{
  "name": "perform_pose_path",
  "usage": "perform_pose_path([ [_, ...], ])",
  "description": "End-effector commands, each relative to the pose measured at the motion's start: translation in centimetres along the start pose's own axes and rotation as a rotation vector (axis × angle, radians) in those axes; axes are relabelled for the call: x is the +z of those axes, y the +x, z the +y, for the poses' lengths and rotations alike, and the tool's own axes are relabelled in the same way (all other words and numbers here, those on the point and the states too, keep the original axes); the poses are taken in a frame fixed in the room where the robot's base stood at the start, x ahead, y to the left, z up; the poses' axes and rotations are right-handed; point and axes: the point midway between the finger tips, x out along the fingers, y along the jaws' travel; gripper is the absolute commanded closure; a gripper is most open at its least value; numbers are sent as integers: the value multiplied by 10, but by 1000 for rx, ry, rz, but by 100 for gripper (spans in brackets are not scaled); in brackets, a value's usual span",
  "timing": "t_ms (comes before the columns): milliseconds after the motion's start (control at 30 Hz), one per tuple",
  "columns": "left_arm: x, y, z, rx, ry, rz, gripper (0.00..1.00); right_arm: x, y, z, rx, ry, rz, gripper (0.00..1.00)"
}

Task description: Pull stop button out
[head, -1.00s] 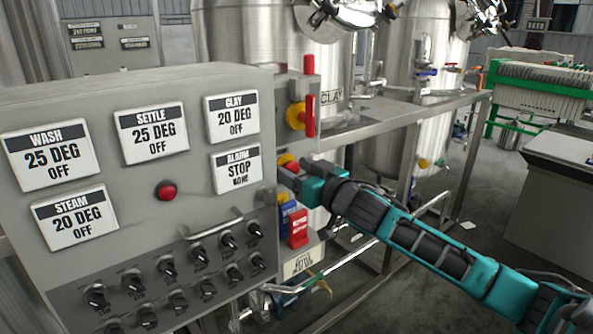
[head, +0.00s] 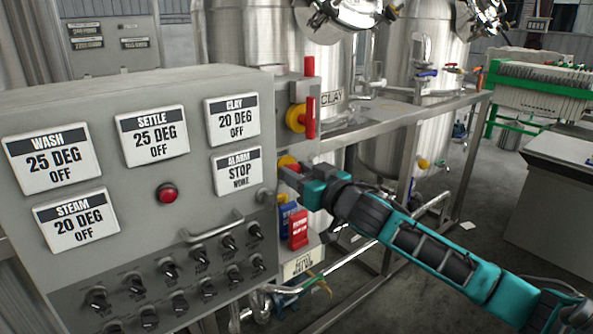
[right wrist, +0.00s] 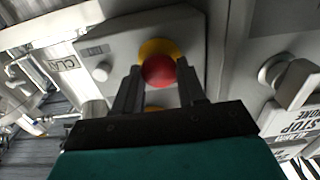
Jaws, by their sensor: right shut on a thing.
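The stop button is a red mushroom knob (right wrist: 158,71) on a yellow collar, on a grey box face in the right wrist view. It sits between the two fingers of my right gripper (right wrist: 160,82), which is shut on it. In the head view the right gripper (head: 285,173) reaches in from the right to the side of the control panel. Only yellow of the button's collar (head: 288,160) shows there; the red knob is hidden behind the fingers. My left gripper is not in view.
The grey control panel (head: 75,105) fills the left, with white displays, a red lamp (head: 167,193), several black knobs and a handle. A red-and-yellow switch (head: 297,117) is above the gripper; blue and red switches (head: 299,229) are below. Steel tanks (head: 268,40) stand behind.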

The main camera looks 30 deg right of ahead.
Motion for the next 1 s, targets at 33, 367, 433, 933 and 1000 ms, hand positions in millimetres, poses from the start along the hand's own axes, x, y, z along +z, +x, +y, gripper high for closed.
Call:
perform_pose_path([
  [33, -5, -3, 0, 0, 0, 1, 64, -1, -3, -1, -2, 2, -3, 100],
  [367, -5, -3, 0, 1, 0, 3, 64, 2, -6, -1, -1, 0, -3, 59],
  [433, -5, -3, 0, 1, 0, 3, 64, 2, -6, -1, -1, 1, -4, 52],
  [933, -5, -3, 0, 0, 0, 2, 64, 1, -8, 0, 0, 1, -2, 35],
  [1000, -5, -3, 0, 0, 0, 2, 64, 2, -13, 0, 0, 1, -3, 35],
])
